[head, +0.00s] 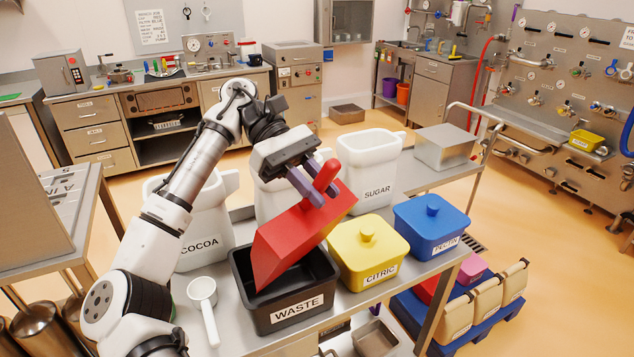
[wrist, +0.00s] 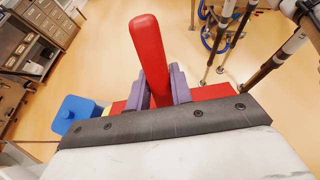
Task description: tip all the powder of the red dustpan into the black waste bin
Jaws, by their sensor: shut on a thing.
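The red dustpan (head: 301,238) is tilted steeply, its pan end down inside the black waste bin (head: 291,321) labelled WASTE. My gripper (head: 316,196) is shut on the dustpan's handle, above and behind the bin. In the wrist view the red handle (wrist: 150,52) stands up between my purple fingers (wrist: 157,88). The dustpan's inner face and any powder are hidden from both views. The bin's floor is mostly hidden by the dustpan.
The yellow CITRIC tub (head: 367,246) stands right beside the bin, with the blue PECTIN tub (head: 430,222) beyond. A white scoop (head: 203,297) lies left of the bin. White containers, including COCOA (head: 203,240) and SUGAR (head: 372,163), stand behind.

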